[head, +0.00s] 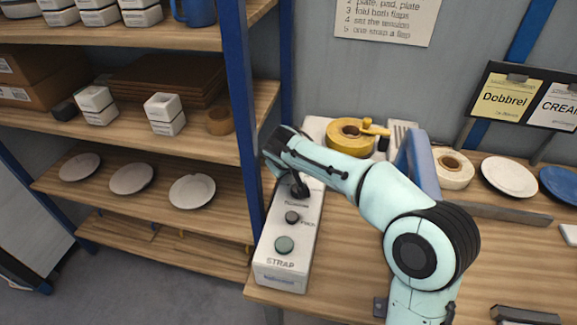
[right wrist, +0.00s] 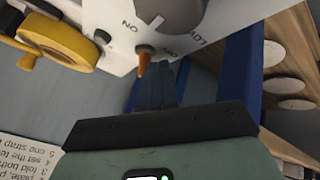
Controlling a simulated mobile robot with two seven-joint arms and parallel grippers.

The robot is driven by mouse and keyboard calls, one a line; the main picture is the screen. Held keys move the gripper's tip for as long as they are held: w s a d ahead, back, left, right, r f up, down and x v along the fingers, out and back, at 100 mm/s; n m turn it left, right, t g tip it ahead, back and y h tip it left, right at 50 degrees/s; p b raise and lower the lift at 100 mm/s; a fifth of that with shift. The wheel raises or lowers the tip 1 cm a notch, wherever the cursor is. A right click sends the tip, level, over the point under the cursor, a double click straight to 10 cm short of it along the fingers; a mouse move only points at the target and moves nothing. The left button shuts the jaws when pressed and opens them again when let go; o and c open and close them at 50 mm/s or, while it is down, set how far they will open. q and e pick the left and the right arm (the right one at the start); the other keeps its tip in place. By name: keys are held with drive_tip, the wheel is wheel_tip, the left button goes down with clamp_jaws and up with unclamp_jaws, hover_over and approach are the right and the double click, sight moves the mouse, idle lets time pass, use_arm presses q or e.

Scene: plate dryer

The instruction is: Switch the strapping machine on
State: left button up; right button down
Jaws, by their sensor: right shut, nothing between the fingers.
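The strapping machine (head: 287,262) is a long white box labelled STRAP at the table's left edge. A green button (head: 284,244) and a dark knob (head: 292,217) sit on its top. In the right wrist view, its panel (right wrist: 118,14) has an ON mark, a small orange-tipped switch (right wrist: 145,58), a small dark green round part (right wrist: 102,36) and a large grey knob (right wrist: 182,12). My right gripper (right wrist: 168,72) is shut and empty, its tips right beside the orange switch; I cannot tell if they touch. In the head view the right gripper (head: 276,158) is over the machine's far end.
A blue-post shelf (head: 150,148) with plates and white boxes stands left of the table. A yellow strap roll (head: 347,138) lies behind the machine. A white tape roll (head: 452,168) and a plate (head: 509,177) are at the back right. The table front is mostly clear.

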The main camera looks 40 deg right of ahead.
use_arm(q)
drive_tip(key=shift+s+f, duration=0.15)
drive_tip(key=shift+f, duration=0.15)
use_arm(e)
drive_tip(key=shift+s+d, duration=0.1)
drive_tip(key=shift+s, duration=0.05)
use_arm(q)
drive_tip(key=shift+f+b, duration=0.25)
drive_tip(key=shift+b, duration=0.15)
